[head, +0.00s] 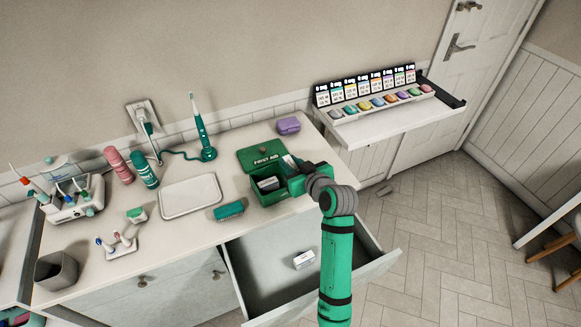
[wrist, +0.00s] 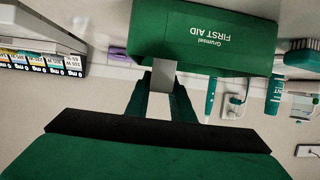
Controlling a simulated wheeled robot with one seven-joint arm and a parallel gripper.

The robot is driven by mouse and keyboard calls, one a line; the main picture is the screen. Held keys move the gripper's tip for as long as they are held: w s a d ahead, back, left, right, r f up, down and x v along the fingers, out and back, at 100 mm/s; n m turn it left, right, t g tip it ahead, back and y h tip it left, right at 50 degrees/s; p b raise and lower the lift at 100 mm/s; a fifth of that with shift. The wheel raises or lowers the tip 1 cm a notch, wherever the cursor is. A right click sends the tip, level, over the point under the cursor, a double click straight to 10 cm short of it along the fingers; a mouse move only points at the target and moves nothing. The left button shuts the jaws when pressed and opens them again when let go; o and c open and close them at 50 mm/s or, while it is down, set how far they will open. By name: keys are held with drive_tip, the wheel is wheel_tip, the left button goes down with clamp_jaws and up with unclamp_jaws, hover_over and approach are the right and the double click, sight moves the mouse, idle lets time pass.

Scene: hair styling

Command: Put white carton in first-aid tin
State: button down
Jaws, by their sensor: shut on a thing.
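The green first-aid tin (head: 262,196) stands open at the right end of the counter, its lid (head: 261,155) raised behind it. The lid, with upside-down lettering, also shows in the wrist view (wrist: 205,32). A white box with dark marking (head: 268,183) lies inside the tin. My gripper (head: 291,176) is over the tin's right side. It is shut on a white carton (head: 290,161), which shows pale grey between the fingers in the wrist view (wrist: 162,78). The carton's lower part is hidden in the head view. Another white carton (head: 304,259) lies in the open drawer.
The open drawer (head: 262,272) juts out below the counter. A teal brush (head: 228,211), a white tray (head: 190,196) and a toothbrush on its charger (head: 202,137) are left of the tin. A purple case (head: 288,125) sits behind it.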

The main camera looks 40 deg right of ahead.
drive_tip(key=shift+f, duration=0.75)
drive_tip(key=shift+f, duration=0.6)
drive_tip(key=c, duration=1.5)
unclamp_jaws()
drive_tip(key=shift+c, duration=0.2)
drive_tip(key=shift+r, duration=0.1)
drive_tip(key=shift+r, duration=0.25)
drive_tip(key=v, duration=1.2)
drive_tip(key=shift+r, duration=0.2)
